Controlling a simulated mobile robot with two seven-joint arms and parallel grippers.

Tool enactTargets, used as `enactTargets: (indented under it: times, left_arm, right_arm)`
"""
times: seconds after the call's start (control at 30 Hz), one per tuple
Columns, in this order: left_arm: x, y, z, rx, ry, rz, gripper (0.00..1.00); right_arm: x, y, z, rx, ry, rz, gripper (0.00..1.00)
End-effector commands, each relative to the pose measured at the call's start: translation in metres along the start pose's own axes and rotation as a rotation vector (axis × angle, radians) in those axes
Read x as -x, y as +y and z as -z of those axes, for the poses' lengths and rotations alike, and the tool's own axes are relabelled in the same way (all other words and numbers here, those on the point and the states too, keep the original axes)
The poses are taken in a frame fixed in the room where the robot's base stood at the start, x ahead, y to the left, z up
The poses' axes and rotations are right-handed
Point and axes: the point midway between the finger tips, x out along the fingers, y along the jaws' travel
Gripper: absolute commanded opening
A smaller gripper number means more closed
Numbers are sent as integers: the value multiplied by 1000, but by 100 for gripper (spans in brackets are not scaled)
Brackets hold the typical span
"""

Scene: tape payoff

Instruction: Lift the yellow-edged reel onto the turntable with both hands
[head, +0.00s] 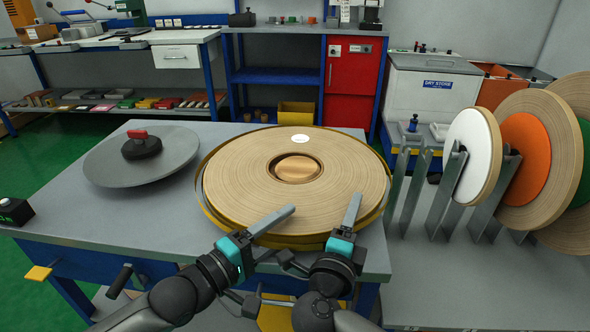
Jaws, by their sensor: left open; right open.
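The yellow-edged reel (240,175), a wide tan disc of wound tape with a brown core and a small white label, lies flat on the right half of the grey table. A grey rim shows under its right edge; I cannot tell whether this is the turntable. A grey round plate (105,165) with a black hub and red knob lies to its left. My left gripper (276,218) is open over the reel's near edge. My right gripper (350,212) is open at the near right edge. Contact with the reel cannot be made out, and the fingers hide part of its rim.
A rack (448,190) at right holds several upright reels with white, orange and green faces. A small black box with a button (14,211) is at the table's left edge. The table (140,218) is bare at the front left. A red cabinet (352,85) stands behind.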

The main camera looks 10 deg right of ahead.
Motion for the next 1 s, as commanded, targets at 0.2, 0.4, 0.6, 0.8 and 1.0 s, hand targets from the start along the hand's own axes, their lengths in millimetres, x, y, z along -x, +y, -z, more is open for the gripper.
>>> enactTargets:
  times: [0.2, 0.4, 0.6, 0.8, 1.0]
  left_arm:
    - [0, 0, 0, 0, 0, 0, 57]
    - [0, 0, 0, 0, 0, 0, 40]
    - [0, 0, 0, 0, 0, 0, 17]
    - [0, 0, 0, 0, 0, 0, 0]
    - [0, 0, 0, 0, 0, 0, 0]
  right_arm:
    - [0, 0, 0, 0, 0, 0, 57]
    - [0, 0, 0, 0, 1, 0, 40]
    - [0, 0, 0, 0, 0, 0, 17]
    - [0, 0, 0, 0, 0, 0, 0]
    - [0, 0, 0, 0, 0, 0, 0]
